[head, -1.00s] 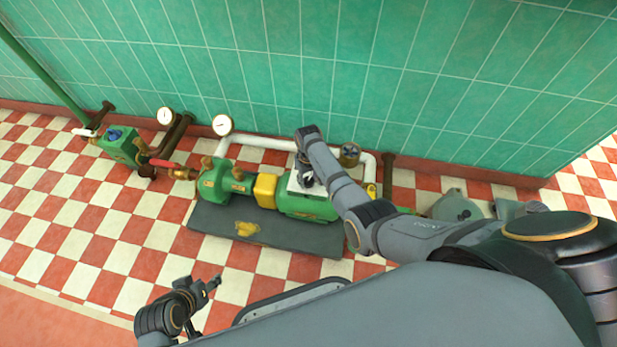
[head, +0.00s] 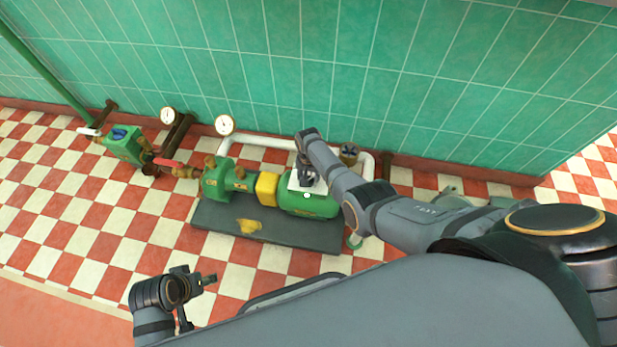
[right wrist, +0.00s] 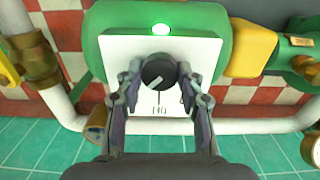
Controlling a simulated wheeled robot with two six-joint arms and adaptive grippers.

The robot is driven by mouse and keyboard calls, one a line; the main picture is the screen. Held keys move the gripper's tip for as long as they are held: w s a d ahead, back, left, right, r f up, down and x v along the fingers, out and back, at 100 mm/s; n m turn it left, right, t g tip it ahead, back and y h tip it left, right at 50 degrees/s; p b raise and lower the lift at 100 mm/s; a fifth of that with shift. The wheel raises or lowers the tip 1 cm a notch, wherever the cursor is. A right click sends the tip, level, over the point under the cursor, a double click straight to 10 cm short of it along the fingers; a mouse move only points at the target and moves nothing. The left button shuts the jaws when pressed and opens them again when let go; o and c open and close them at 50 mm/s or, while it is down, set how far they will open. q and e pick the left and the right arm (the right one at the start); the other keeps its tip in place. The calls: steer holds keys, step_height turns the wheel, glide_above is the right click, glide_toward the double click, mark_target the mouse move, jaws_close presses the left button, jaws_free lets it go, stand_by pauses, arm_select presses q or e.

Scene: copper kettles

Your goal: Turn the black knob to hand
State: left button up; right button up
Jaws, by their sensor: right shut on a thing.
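The black knob (right wrist: 158,72) sits on a white panel (right wrist: 118,50) on the green motor. Its pale pointer line slants toward the lower left in the right wrist view. Small dark marks show on the panel below it, too small to read surely. My right gripper (right wrist: 157,80) is shut on the knob, one finger on each side. In the head view my right gripper (head: 306,184) is over the panel and hides the knob. A lamp (right wrist: 161,30) at the panel's edge glows pale green. My left gripper (head: 207,280) is over the floor, apart from everything; its jaw opening is unclear.
The green motor (head: 318,206) and yellow coupling guard (head: 266,189) stand on a dark base (head: 215,222). White pipe (head: 262,142), gauges (head: 224,124) and a red-handled valve (head: 168,162) are close by. The checkered floor (head: 75,215) at left is clear.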

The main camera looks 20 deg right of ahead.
stand_by(0.5)
steer(key=o, duration=1.2)
step_height(320, 180, up, 12)
